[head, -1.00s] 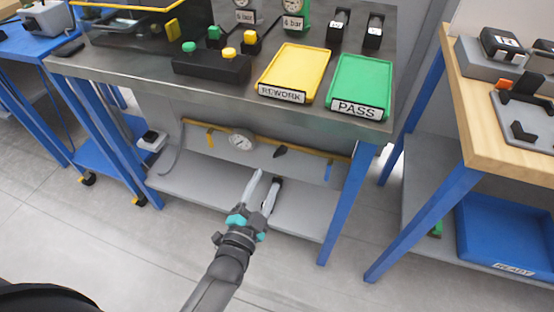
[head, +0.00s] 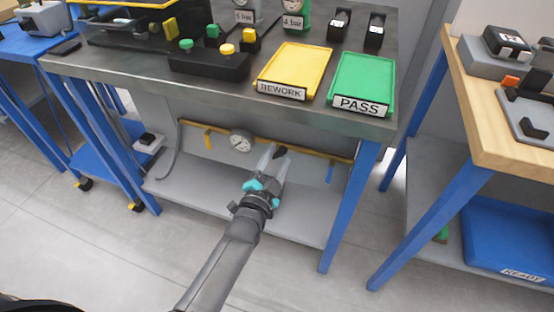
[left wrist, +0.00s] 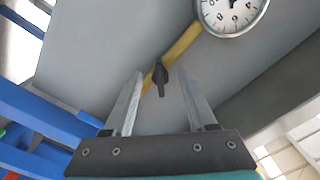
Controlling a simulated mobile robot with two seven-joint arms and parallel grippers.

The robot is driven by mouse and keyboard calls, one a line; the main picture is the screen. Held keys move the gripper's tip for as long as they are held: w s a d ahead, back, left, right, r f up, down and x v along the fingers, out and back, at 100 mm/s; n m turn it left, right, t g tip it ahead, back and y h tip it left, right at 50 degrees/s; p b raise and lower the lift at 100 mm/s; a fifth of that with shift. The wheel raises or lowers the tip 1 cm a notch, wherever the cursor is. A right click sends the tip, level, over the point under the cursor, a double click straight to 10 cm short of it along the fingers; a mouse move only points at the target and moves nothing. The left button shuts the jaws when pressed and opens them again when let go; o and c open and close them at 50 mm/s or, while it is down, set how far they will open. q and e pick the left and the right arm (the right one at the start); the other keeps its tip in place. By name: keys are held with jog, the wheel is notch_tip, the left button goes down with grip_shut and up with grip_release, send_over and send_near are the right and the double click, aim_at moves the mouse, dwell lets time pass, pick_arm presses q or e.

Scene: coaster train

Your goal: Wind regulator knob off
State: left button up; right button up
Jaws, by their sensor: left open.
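The regulator knob (head: 281,152) is small and black and sits on a yellow pipe (head: 312,154) under the workbench. In the left wrist view the knob (left wrist: 160,79) shows between my two fingers, its narrow handle in line with them. My left gripper (head: 276,158) is open, its fingertips close to the knob and partly covering it in the head view. I cannot tell whether the fingers touch it. A round white gauge (head: 241,142) sits on the pipe left of the knob and also shows in the left wrist view (left wrist: 232,12). My right gripper is not in view.
The workbench's front edge (head: 215,97) overhangs the pipe. A grey lower shelf (head: 200,190) lies below, and a blue leg (head: 345,215) stands to the right.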

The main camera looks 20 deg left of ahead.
pick_arm(q)
grip_shut()
dwell(0.5)
